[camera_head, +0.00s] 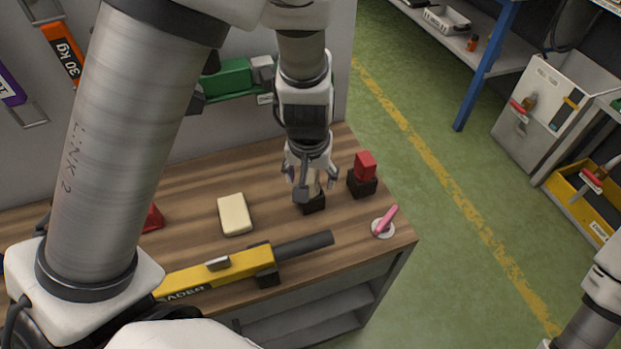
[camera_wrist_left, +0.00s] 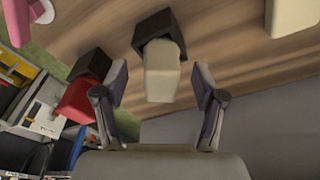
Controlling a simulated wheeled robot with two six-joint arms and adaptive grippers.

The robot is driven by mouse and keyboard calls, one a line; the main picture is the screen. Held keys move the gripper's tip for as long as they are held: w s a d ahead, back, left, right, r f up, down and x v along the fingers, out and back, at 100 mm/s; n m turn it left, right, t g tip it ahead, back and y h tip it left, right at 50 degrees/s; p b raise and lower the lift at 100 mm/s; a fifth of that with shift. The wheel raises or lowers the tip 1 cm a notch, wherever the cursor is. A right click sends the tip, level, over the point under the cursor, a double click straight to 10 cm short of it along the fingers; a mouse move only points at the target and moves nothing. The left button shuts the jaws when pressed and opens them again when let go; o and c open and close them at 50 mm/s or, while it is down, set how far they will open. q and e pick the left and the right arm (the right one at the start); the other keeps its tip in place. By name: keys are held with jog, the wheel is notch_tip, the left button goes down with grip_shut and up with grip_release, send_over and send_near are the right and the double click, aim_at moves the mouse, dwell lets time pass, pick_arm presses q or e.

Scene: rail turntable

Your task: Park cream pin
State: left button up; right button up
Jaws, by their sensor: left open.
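The cream pin (camera_wrist_left: 162,72) stands in a black socket block (camera_wrist_left: 153,27) near the right end of the wooden bench. In the left wrist view it lies between the two spread fingers of my left gripper (camera_wrist_left: 160,85), which is open. No finger visibly touches it there. In the head view my left gripper (camera_head: 312,183) is right above the black block (camera_head: 313,205) and hides most of the pin. My right gripper is out of view.
Beside it, a red pin (camera_head: 365,164) stands in another black block (camera_head: 362,184). A pink pin (camera_head: 386,219) leans on a white disc (camera_head: 377,229) near the corner. A cream block (camera_head: 235,214) and a yellow rail tool (camera_head: 218,270) lie left. A grey panel (camera_head: 230,50) backs the bench.

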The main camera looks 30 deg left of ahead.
pick_arm(q)
jog(key=r, duration=0.3)
jog(key=s+r, duration=0.1)
jog(key=r, duration=0.6)
jog(key=shift+s+d, duration=0.3)
